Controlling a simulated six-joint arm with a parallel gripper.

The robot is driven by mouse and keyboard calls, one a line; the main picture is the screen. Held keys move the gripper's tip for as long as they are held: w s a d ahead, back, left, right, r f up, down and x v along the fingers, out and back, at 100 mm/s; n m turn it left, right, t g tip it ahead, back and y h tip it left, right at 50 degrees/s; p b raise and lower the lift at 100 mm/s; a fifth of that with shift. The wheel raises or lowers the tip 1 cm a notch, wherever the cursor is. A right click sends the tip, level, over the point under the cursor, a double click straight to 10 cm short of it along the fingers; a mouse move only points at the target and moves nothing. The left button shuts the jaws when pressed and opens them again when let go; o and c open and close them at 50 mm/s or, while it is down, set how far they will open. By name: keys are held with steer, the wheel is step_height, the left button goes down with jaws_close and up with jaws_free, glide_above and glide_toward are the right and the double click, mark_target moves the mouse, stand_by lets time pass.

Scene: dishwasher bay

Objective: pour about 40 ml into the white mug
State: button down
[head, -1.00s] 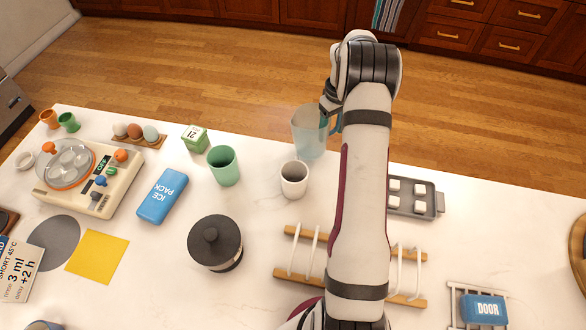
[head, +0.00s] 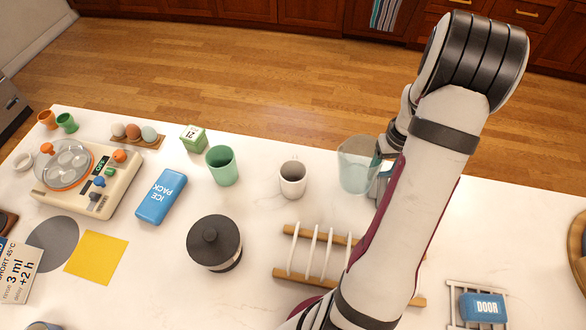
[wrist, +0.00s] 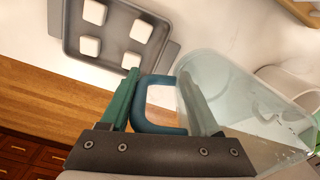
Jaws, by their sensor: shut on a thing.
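The white mug (head: 292,182) stands upright on the counter in the head view, with no liquid clearly visible inside. A clear, bluish jug (head: 357,168) is just right of it, apart from it and roughly upright. I cannot tell whether its base touches the counter. My gripper (head: 386,160) is at the jug's right side, partly hidden by my arm. In the wrist view, my gripper (wrist: 160,88) is shut on the jug's blue handle (wrist: 160,128). The jug's clear wall (wrist: 245,100) fills the right there. Its liquid level is unclear.
A green cup (head: 222,167) stands left of the mug. A wooden rack (head: 320,255) with white bars and a dark lidded pot (head: 214,243) are nearer. A grey tray with white cubes (wrist: 110,38) is beside the gripper. Counter between mug and jug is clear.

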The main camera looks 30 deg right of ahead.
mark_target(366, 154)
steer(key=shift+a, duration=0.1)
steer(key=shift+w+a+r+g+h, duration=0.15)
steer(key=shift+w+g+h, duration=0.1)
steer(key=shift+g+h, duration=0.4)
steer(key=shift+w+a+g+h, duration=0.2)
steer(key=shift+a+g+h, duration=0.2)
steer(key=shift+h, duration=0.55)
steer(key=a+r+g+h, duration=0.1)
steer(key=w+a+h, duration=0.1)
steer(key=shift+w+r+g+h, duration=0.2)
steer(key=shift+r+g+h, duration=0.1)
steer(key=shift+r+g, duration=0.1)
steer(key=shift+w+a+r+h, duration=0.15)
steer(key=shift+a+r+h, duration=0.1)
steer(key=shift+h, duration=0.05)
steer(key=r+g+h, duration=0.1)
steer(key=r, duration=0.1)
steer(key=w+a+r+g+h, duration=0.1)
steer(key=r+h, duration=0.1)
steer(key=a+r+g+h, duration=0.1)
steer(key=r, duration=0.1)
steer(key=shift+w+a+r+h, duration=0.1)
steer(key=shift+w+r+h, duration=0.1)
steer(key=shift+r+h, duration=0.1)
steer(key=shift+w+a+r+g+h, duration=0.2)
steer(key=shift+a+r+g+h, duration=0.2)
steer(key=shift+r, duration=0.1)
